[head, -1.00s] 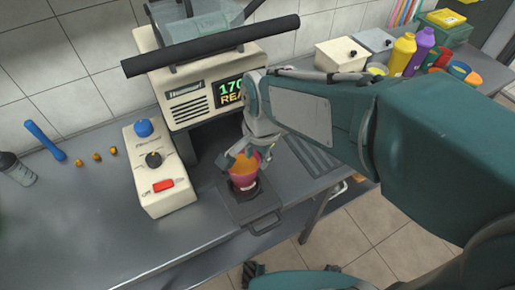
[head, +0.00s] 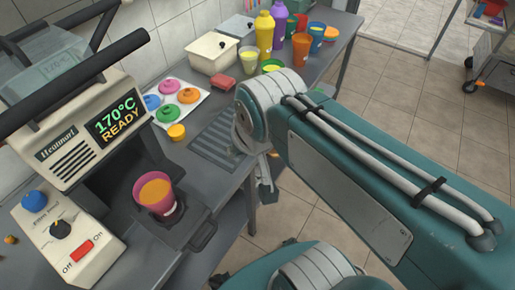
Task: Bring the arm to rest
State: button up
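A pink cup (head: 168,205) filled with orange juice stands upright on the dark drip tray (head: 203,235) in front of the press. The press display (head: 120,117) reads "170°C READY". My gripper (head: 266,190) hangs to the right of the cup, near the counter's front edge, clear of the cup and holding nothing that I can see. My arm's wrist covers part of it, so its finger opening is unclear.
A control box (head: 58,240) with a red switch stands at the lower left. Colored lids (head: 188,95) lie on a white sheet behind a grooved drain mat (head: 217,140). Bottles (head: 264,35), several cups and a cream box (head: 212,54) stand farther back.

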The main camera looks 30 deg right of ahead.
jog(key=shift+s+d+n+t+h, duration=0.35)
jog(key=shift+s+d+n, duration=0.25)
jog(key=shift+s+d, duration=0.35)
dwell(0.7)
